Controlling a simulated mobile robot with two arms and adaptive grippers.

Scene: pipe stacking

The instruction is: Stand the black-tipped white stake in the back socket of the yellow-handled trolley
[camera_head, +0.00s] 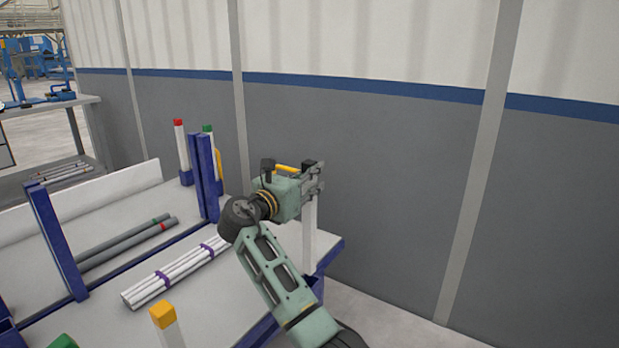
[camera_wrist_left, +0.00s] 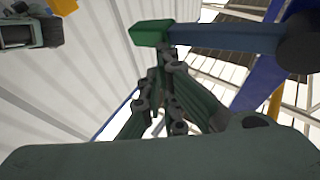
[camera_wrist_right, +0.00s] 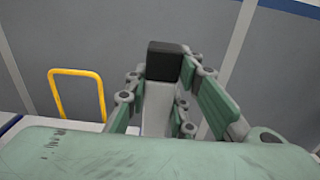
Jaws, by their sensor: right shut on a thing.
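The black-tipped white stake (camera_head: 309,232) is upright at the right end of the trolley (camera_head: 215,292). My right gripper (camera_head: 314,180) is shut on it near the black tip, which also shows between the fingers in the right wrist view (camera_wrist_right: 165,62). The stake's lower end is near the trolley's blue corner; I cannot tell whether it is in a socket. The yellow handle (camera_head: 285,168) is partly hidden behind my right gripper and shows in the right wrist view (camera_wrist_right: 77,72). My left gripper (camera_wrist_left: 165,70) shows only in its wrist view; its opening is unclear.
Red-tipped (camera_head: 181,150) and green-tipped (camera_head: 208,130) white stakes stand at the back by blue posts. An orange-tipped stake (camera_head: 163,316) stands in front. A strapped white pipe bundle (camera_head: 178,272) and grey pipes (camera_head: 125,242) lie on the trolley. A grey wall (camera_head: 390,190) is behind.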

